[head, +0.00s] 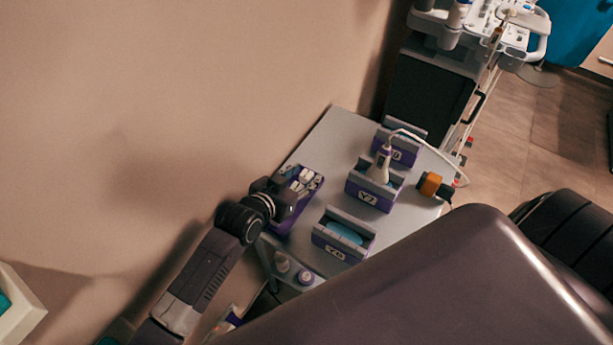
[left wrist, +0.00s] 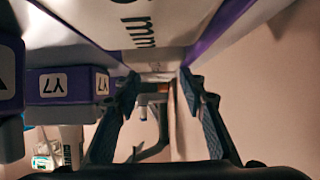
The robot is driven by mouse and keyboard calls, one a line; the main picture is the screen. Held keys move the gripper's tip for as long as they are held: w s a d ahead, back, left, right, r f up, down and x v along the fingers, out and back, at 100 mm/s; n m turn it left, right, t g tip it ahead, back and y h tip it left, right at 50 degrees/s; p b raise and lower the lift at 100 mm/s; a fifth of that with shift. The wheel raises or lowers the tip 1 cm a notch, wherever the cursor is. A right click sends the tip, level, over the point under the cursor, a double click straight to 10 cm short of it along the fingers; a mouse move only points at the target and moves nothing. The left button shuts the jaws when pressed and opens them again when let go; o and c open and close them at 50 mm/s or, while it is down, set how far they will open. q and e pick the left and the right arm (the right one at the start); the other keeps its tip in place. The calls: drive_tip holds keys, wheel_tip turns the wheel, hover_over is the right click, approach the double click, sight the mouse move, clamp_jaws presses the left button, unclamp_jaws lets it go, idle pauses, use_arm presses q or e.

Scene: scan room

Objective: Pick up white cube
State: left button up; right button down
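Several small white blocks (head: 304,178) sit in a purple tray (head: 318,187) at the back left of the grey table. I cannot tell which one is the white cube. My left gripper (head: 287,196) is at the near left end of this tray, and its fingers are hard to make out there. In the left wrist view my left gripper (left wrist: 160,84) has its two fingers spread apart, with nothing seen held between them. A white surface with dark lettering (left wrist: 145,22), between purple edges, fills the top of that view, close to the fingertips. My right gripper is not in view.
Purple-grey holders labelled Y7 (head: 367,197) and others stand on the table (head: 330,140), one holding a white probe (head: 380,165). An orange and black object (head: 430,185) is at the table's right edge. A dark padded chair (head: 440,290) blocks the front. A wall stands left.

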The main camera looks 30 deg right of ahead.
use_arm(q)
drive_tip(key=c, duration=0.8)
drive_tip(key=shift+r, duration=0.1)
